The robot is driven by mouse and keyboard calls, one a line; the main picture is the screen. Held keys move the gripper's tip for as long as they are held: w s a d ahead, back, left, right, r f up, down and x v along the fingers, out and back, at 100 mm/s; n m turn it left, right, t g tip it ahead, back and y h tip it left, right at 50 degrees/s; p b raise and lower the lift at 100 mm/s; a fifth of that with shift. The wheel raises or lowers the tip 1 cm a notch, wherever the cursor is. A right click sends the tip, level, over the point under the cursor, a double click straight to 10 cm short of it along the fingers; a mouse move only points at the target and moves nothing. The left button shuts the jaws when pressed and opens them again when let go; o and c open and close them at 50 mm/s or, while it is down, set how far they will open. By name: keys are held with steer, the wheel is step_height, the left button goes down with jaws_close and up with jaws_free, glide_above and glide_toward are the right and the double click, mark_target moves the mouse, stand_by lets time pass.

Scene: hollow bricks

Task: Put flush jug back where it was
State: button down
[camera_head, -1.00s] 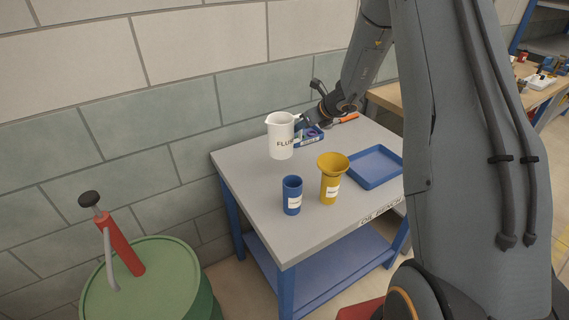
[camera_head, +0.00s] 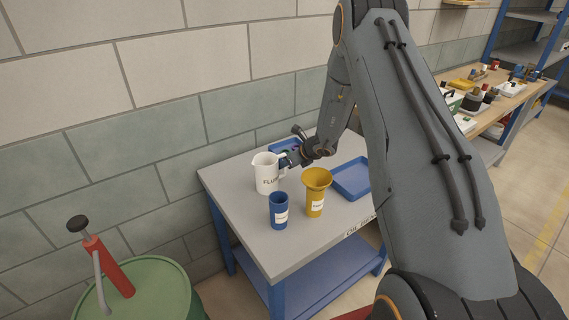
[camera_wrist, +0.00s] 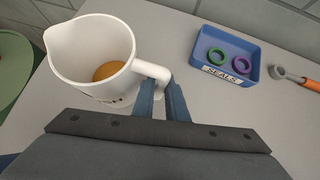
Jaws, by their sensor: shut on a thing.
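The flush jug (camera_head: 266,173) is white with a spout and dark lettering on its side. It is upright at the back left of the grey oil bench (camera_head: 235,205), and whether its base touches the top is hard to tell. My gripper (camera_head: 285,161) is shut on the jug's handle, from the right side. In the wrist view the jug (camera_wrist: 88,50) is seen from above with orange-brown liquid inside, and the fingers (camera_wrist: 163,92) close around the handle.
A blue cup (camera_head: 279,211) and a yellow funnel-topped vessel (camera_head: 316,192) stand in front of the jug. An empty blue tray (camera_head: 352,179) is at right. A blue seals tray (camera_wrist: 228,54) with two rings and an orange-handled tool (camera_wrist: 296,78) lie behind. A green drum (camera_head: 140,290) is at left.

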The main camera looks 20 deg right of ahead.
steer(key=shift+f, duration=0.15)
steer(key=c, duration=1.8)
jaws_free()
steer(key=shift+o, duration=0.2)
